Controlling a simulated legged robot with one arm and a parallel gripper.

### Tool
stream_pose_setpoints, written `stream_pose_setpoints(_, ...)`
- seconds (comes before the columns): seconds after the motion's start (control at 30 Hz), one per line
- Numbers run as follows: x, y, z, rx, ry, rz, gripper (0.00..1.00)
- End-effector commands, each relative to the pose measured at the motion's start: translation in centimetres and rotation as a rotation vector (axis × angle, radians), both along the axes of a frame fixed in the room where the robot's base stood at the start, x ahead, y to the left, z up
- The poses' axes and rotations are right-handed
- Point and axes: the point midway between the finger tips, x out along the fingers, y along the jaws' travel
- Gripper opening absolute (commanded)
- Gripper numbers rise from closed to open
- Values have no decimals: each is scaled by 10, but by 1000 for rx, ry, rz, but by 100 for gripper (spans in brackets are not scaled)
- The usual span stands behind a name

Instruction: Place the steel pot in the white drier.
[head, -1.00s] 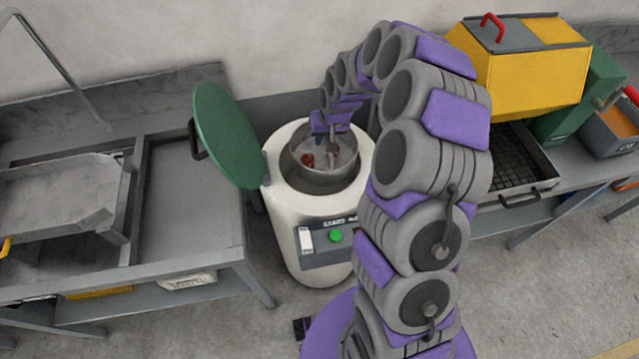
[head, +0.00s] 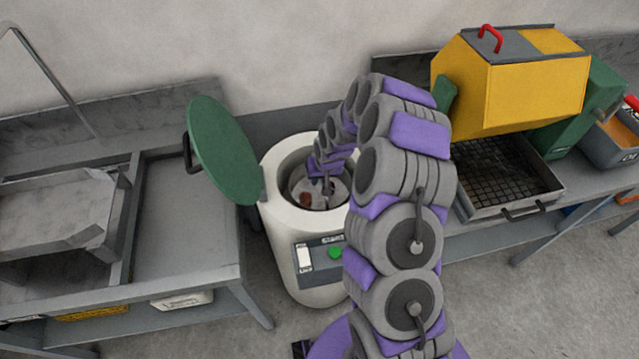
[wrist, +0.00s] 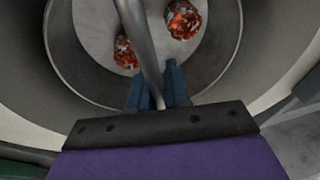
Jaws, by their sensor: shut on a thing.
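The white drier (head: 283,225) stands between the benches, with its round green lid (head: 222,150) swung open to the left. The steel pot (head: 297,197) sits down inside the drier's opening, its rim near or below the drier's top. In the wrist view the pot (wrist: 75,62) holds copper-coloured pieces (wrist: 183,20) on its floor. My gripper (wrist: 158,100) is shut on the pot's thin metal handle, which rises between its blue fingers. In the head view my gripper (head: 325,180) reaches into the opening; the fingertips are small there. Whether the pot touches the drier's bottom is hidden.
A grey bench with a tray (head: 55,215) stands at left. A green button (head: 335,252) is on the drier's front panel. My arm crosses in front of the right bench.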

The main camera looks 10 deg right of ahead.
Motion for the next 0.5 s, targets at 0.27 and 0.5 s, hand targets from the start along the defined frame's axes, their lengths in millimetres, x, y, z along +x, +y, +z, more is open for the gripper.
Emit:
stream_pose_setpoints(0.27, 1, -1, -21, 3, -3, 1, 0)
stream_pose_setpoints(0.5, 0, -4, -22, 6, -2, 0, 21)
